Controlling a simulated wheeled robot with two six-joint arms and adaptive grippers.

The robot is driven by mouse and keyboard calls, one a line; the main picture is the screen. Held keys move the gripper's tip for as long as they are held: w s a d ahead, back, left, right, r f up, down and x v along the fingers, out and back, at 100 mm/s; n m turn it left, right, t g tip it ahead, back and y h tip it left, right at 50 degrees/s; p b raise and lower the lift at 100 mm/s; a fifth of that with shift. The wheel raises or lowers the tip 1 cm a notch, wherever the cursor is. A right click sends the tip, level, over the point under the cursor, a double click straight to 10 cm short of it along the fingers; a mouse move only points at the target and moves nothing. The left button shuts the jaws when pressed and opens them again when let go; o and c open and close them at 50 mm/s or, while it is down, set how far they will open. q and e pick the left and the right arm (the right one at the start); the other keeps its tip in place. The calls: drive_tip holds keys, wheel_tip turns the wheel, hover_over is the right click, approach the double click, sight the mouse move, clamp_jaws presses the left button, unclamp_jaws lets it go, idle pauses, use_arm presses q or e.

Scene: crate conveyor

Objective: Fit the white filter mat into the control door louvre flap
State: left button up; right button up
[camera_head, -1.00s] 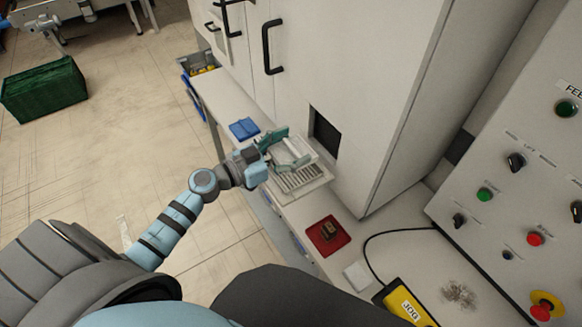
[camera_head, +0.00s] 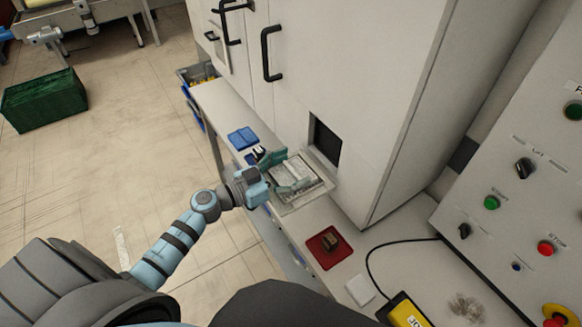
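The louvre flap (camera_head: 318,196) stands out, opened, from the tall cabinet below a dark square opening (camera_head: 325,140). A pale rectangular piece that looks like the white filter mat (camera_head: 298,171) lies at the flap, over where its slats are. My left gripper (camera_head: 279,172) is at the left side of the mat, its teal fingers spread to either side of the mat's near end. I cannot tell whether the fingers press on the mat or whether it sits fully inside the flap frame. My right gripper is not in view.
A red tray (camera_head: 315,254) with a small brown block, a white square (camera_head: 360,290) and a yellow pendant (camera_head: 405,313) with a black cable lie on the bench. A blue item (camera_head: 242,138) lies beyond the flap. A control panel (camera_head: 500,245) stands at right.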

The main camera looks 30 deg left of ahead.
use_arm(q)
drive_tip(key=shift+o, duration=0.6)
drive_tip(key=shift+r, duration=0.1)
drive_tip(key=shift+r, duration=0.35)
drive_tip(key=shift+s+a+r, duration=0.15)
drive_tip(key=shift+s+a, duration=0.05)
drive_tip(key=shift+s, duration=0.15)
drive_tip(key=v, duration=1.1)
drive_tip(key=shift+s, duration=0.15)
